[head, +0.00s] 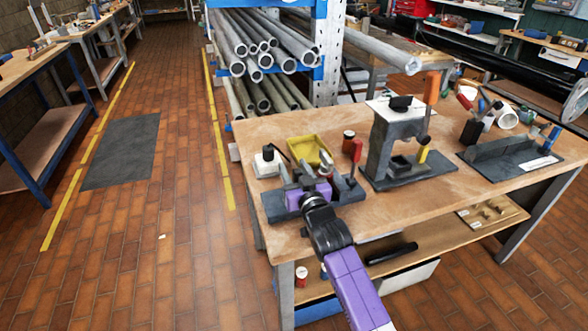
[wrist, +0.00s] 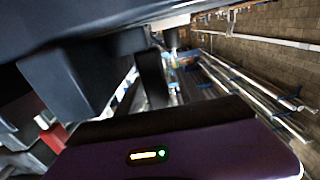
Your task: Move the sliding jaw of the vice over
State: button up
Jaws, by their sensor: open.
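The vice (head: 350,190) is a dark grey fixture at the left front of the wooden workbench, with an upright red-tipped lever at its right. My gripper (head: 308,180), with a purple hand, is over the vice and hides much of it. Grey upright parts show around the fingers, but I cannot tell which one is the sliding jaw. In the wrist view two dark blocks stand apart above the purple hand. My gripper is open; whether a finger touches the jaw is not clear.
A dark angled fixture (head: 510,155) is farther right. The bench's front right is clear.

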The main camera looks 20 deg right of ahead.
grip_shut()
dwell(1.3)
